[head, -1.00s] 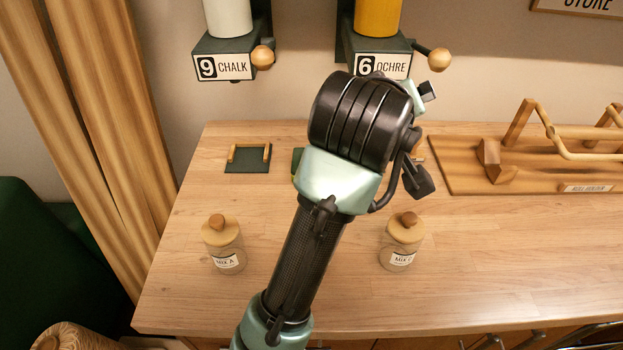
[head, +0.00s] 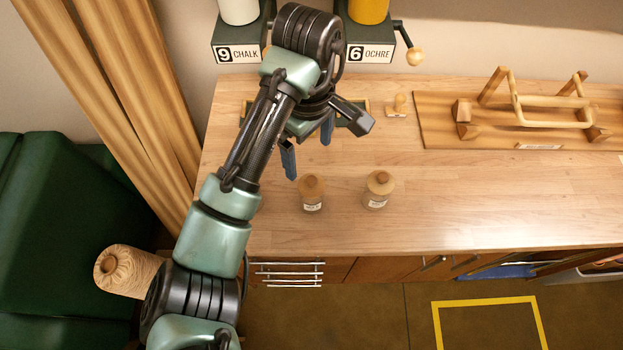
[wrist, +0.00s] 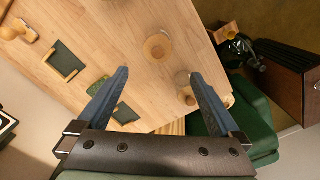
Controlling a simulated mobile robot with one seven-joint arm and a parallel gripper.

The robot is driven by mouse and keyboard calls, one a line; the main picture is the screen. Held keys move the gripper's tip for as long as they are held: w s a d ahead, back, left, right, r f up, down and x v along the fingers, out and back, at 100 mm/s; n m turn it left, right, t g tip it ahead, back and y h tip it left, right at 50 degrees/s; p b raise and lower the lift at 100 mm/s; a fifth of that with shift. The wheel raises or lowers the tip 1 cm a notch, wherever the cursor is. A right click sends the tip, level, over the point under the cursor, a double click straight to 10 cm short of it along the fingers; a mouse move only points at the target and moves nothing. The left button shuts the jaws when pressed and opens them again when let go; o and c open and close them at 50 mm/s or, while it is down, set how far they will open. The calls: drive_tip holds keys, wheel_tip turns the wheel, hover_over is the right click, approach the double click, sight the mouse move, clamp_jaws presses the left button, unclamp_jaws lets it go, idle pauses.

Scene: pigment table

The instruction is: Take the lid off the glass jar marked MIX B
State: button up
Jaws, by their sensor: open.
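Two glass jars with round wooden lids and knobs stand on the wooden table in the head view: a left one (head: 311,193) and a right one (head: 380,190). Both labels are too small to read now, so I cannot tell from the lettering which is MIX B. My gripper (head: 309,161) is open and empty, its blue fingers pointing down above the table, just behind the left jar. In the wrist view one jar lid (wrist: 158,46) shows beyond the fingertips. Another jar (wrist: 186,92) is beside the right finger, partly covered by it.
The CHALK (head: 238,53) and OCHRE (head: 370,54) dispensers hang behind the table. A wooden stamp-like piece (head: 397,106) and a wooden rack (head: 540,110) are at the back right. My arm covers the table's left part. The right front of the table is clear.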

hover_over(312, 180)
drive_tip(key=f, duration=0.4)
drive_tip(key=shift+a+f+p, duration=0.25)
drive_tip(key=shift+f+p, duration=0.05)
drive_tip(key=shift+f, duration=0.1)
drive_tip(key=shift+d+f+p, duration=0.2)
drive_tip(key=shift+f+p, duration=0.65)
drive_tip(key=shift+f, duration=2.25)
drive_tip(key=shift+r, duration=0.1)
drive_tip(key=c, duration=1.3)
